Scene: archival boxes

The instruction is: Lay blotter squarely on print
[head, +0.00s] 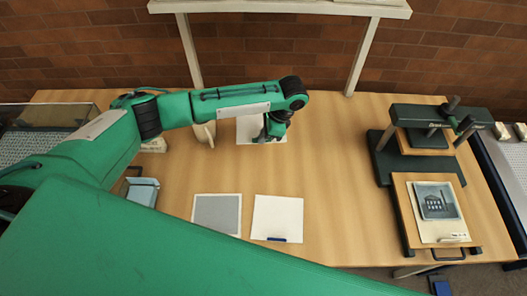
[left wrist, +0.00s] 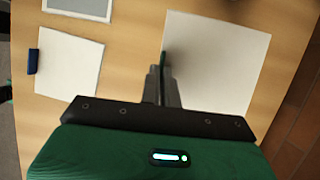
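A plain white sheet (head: 246,127), which looks like the blotter, is at the back middle of the table. It also shows in the left wrist view (left wrist: 218,62). My left gripper (head: 272,131) is at its front edge. In the left wrist view its fingers (left wrist: 162,78) are close together around a thin dark green strip at that edge, like a tab. Whether the sheet touches the table I cannot tell. The print (head: 437,202), a dark picture of a building on a pale sheet, lies on the press board at the right. My right gripper is not in view.
A grey sheet with a white border (head: 217,213) and a white sheet with a blue tab (head: 277,217) lie at the front. A light-blue box (head: 142,191) stands left. The dark press (head: 427,117) stands behind the print. The table between sheets and press is clear.

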